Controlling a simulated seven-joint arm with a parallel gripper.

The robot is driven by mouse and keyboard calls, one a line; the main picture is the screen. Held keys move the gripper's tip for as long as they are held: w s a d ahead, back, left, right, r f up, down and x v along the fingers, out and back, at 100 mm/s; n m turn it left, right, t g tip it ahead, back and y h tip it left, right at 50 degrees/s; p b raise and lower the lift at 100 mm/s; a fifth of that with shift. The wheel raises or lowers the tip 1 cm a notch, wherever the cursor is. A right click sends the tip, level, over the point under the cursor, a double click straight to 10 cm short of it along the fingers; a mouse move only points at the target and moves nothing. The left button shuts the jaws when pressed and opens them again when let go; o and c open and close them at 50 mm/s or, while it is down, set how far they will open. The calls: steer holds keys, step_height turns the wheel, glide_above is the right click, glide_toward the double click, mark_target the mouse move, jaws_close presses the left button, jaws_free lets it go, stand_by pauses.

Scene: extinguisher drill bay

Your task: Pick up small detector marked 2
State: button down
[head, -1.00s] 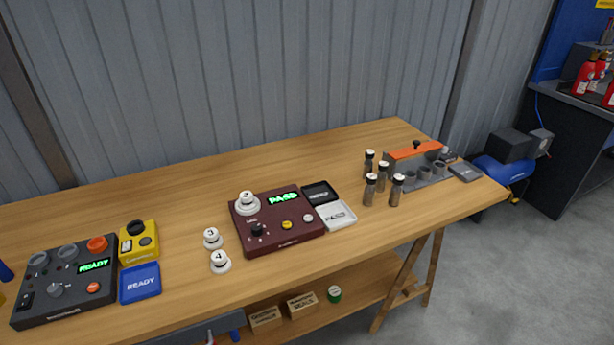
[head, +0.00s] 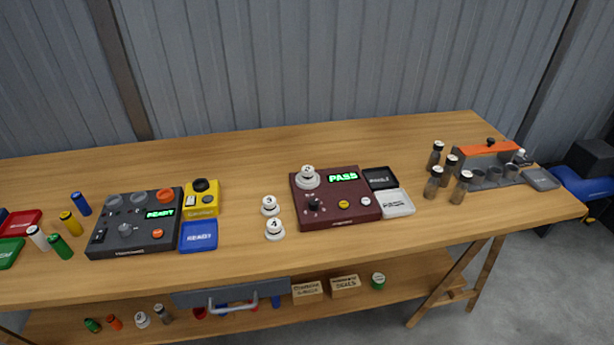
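The small white detector marked 2 (head: 308,178) sits upright on the top left corner of the maroon tester (head: 350,213). The tester's display glows green with "PASS". The detector marked 3 (head: 270,206) and the detector marked 4 (head: 275,231) stand on the bench just left of the tester. My gripper is not in view.
A black tray (head: 380,178) and a white tray (head: 398,202) lie right of the tester, then several dark bottles (head: 433,183) and an orange-topped rack (head: 488,150). A black "READY" unit (head: 104,237) is at left. The bench (head: 250,150) behind the detectors is clear.

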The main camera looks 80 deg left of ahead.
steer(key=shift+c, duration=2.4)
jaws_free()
